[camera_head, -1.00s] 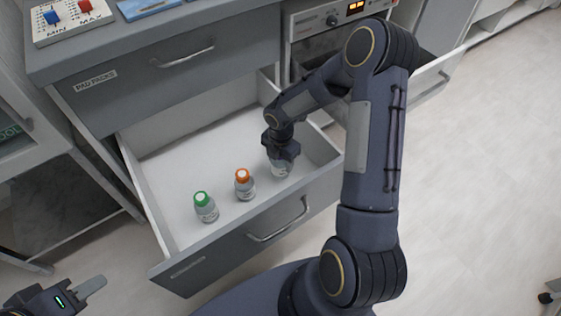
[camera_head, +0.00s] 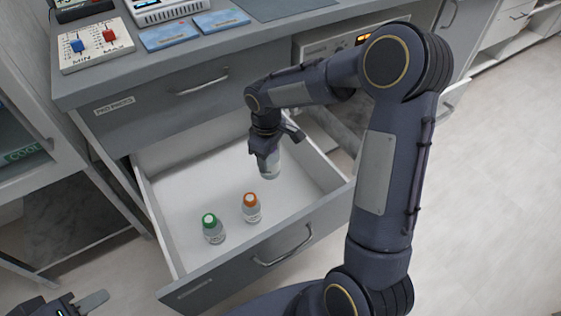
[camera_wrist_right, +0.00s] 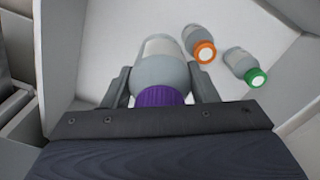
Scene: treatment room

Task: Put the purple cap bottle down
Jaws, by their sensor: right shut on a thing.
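The purple cap bottle (camera_head: 271,168) is a small clear-grey bottle with a pale label, held over the inside of the open drawer (camera_head: 195,165). Its purple cap (camera_wrist_right: 161,96) shows in the right wrist view; in the head view my gripper hides it. My right gripper (camera_head: 268,150) is shut around the bottle, with a finger on each side near the cap. I cannot tell whether the bottle's base touches the drawer floor. My left gripper (camera_head: 92,302) is at the bottom left corner, away from the drawer, mostly cut off.
The drawer's left and back floor is free. A switch box (camera_head: 96,44) sits on the counter above.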

